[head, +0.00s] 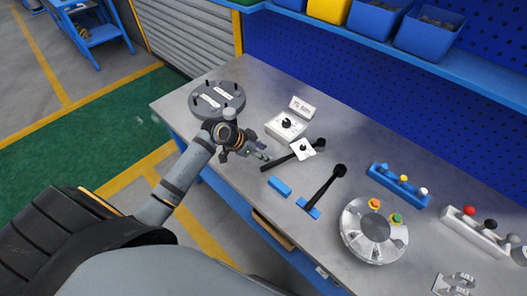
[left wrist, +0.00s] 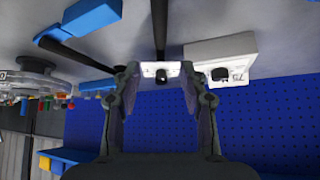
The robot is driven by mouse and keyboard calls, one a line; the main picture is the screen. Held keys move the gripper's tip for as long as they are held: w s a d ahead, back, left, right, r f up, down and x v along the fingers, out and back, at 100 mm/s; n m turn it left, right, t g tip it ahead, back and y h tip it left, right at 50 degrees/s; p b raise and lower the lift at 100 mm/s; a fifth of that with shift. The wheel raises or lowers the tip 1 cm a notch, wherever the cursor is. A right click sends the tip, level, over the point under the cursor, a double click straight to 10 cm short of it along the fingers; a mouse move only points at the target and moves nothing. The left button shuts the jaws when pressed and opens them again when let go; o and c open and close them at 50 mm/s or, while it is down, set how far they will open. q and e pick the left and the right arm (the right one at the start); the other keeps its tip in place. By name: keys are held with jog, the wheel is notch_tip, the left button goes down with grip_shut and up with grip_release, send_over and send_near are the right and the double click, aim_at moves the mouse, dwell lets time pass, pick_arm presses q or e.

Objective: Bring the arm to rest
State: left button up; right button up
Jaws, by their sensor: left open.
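My left arm reaches over the bench from the left. Its gripper (head: 259,152) is open beside the black bar that carries a small white block with a black knob (head: 303,149). In the left wrist view the two fingers (left wrist: 162,80) are spread and nothing is clasped. The small white block (left wrist: 160,70) shows beyond them, between the tips. I cannot tell how far off it is. My right gripper is in neither view.
The metal bench (head: 330,225) holds a dark round disc (head: 218,100), a white knob box (head: 286,124), a black lever on a blue base (head: 310,208), a silver flanged ring (head: 352,230) and a blue rack (head: 399,186). A blue shelf (head: 380,47) with bins runs behind.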

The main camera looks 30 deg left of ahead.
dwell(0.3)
pick_arm(q)
jog(key=s+n+y, duration=0.1)
jog(key=s, duration=0.2)
jog(key=s+d+f+g, duration=0.1)
jog(key=s, duration=0.3)
jog(key=s+f+n+y, duration=0.1)
jog(key=s, duration=0.2)
jog(key=shift+s+d+f+n+y, duration=0.15)
jog(key=shift+d+f+n+y, duration=0.15)
jog(key=shift+d, duration=0.1)
jog(key=s+a+r+n+g+y, duration=0.1)
jog(key=s+a+n+y, duration=0.1)
jog(key=s, duration=0.3)
jog(key=s+a+r+n+y, duration=0.1)
jog(key=s+r+n+y, duration=0.15)
jog(key=s, duration=0.35)
notch_tip(320, 180, down, 26)
jog(key=a+g, duration=0.2)
jog(key=a, duration=0.1)
jog(key=s+a+f+h, duration=0.1)
jog(key=s+f, duration=1.7)
jog(key=s, duration=0.2)
jog(key=shift+n+g, duration=0.35)
jog(key=shift+g, duration=0.05)
